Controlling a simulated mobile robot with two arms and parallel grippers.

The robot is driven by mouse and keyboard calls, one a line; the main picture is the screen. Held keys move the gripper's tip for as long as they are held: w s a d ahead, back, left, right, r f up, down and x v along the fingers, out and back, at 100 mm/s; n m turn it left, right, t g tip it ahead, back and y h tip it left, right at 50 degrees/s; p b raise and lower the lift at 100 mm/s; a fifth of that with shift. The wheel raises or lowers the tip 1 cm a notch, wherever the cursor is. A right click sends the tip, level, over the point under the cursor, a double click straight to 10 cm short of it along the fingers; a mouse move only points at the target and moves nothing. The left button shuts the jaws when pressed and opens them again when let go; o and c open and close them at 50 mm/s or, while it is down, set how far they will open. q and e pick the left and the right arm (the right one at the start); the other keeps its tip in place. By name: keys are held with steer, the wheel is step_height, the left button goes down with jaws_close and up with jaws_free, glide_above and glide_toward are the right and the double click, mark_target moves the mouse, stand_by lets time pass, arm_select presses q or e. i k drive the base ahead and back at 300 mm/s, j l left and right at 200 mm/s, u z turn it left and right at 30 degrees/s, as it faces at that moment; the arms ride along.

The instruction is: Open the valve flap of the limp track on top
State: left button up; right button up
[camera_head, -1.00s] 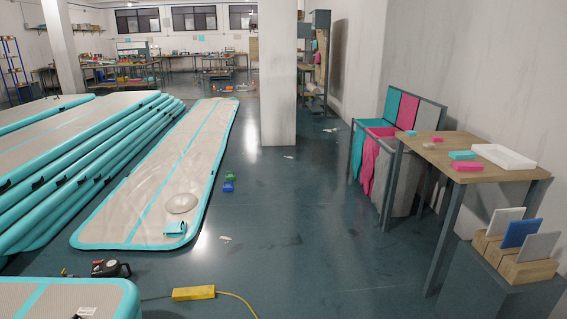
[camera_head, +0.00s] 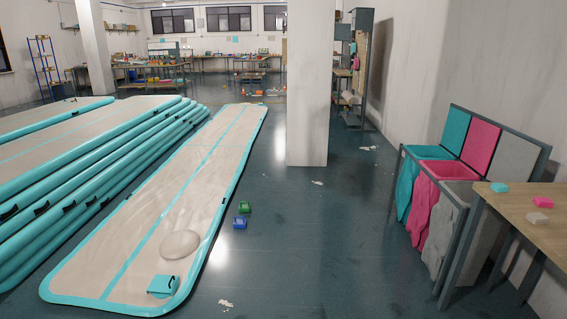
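A stack of several grey tracks with teal sides (camera_head: 95,150) lies on the floor at the left, with small dark marks, perhaps handles, along its near side. Its upper surface looks flat, and I cannot make out a valve flap on it. A single grey and teal track (camera_head: 205,165) lies flat on the floor to the right of the stack. A pale round disc (camera_head: 180,244) and a small teal item with a dark loop (camera_head: 163,286) rest on its near end. Neither of my grippers is in view.
A white pillar (camera_head: 307,90) stands ahead. Bins with teal, pink and grey liners (camera_head: 425,195) and a wooden table (camera_head: 530,210) stand at the right. The middle floor is open.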

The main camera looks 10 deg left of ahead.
mark_target(165, 284)
steer(key=i+u, duration=0.1)
steer(key=i, duration=0.6)
steer(key=i+l+u, duration=0.1)
steer(key=i, duration=0.6)
steer(key=i+l, duration=0.3)
steer(key=i, duration=0.4)
steer(key=j+u, duration=0.05)
